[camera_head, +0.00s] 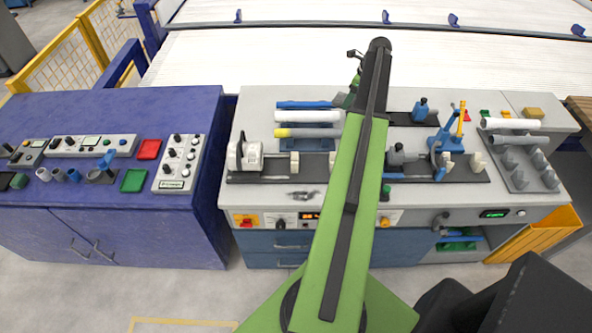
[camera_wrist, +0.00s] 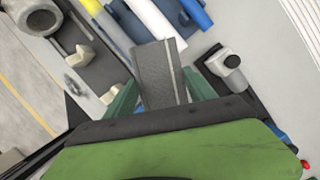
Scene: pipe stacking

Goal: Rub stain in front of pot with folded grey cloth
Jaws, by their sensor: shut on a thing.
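The folded grey cloth (camera_wrist: 160,72) appears in the wrist view as a flat dark grey slab with a pale stripe. My gripper (camera_wrist: 160,96) is shut on it, one green finger on each side. In the head view my gripper (camera_head: 349,92) is above the back middle of the grey bench, largely hidden by my arm. A dark, irregular stain (camera_head: 303,194) lies near the bench's front edge; it also shows in the wrist view (camera_wrist: 74,84), left of the cloth and apart from it. No plain pot is recognisable; a white round-bodied fixture (camera_head: 245,153) stands left behind the stain.
White, yellow-ended and blue pipes (camera_head: 308,116) lie behind the fixture rail. A blue clamp stand (camera_head: 447,138) and a pipe rack (camera_head: 520,165) are on the right. A purple bench (camera_head: 100,115) with control panels adjoins on the left. The bench front around the stain is clear.

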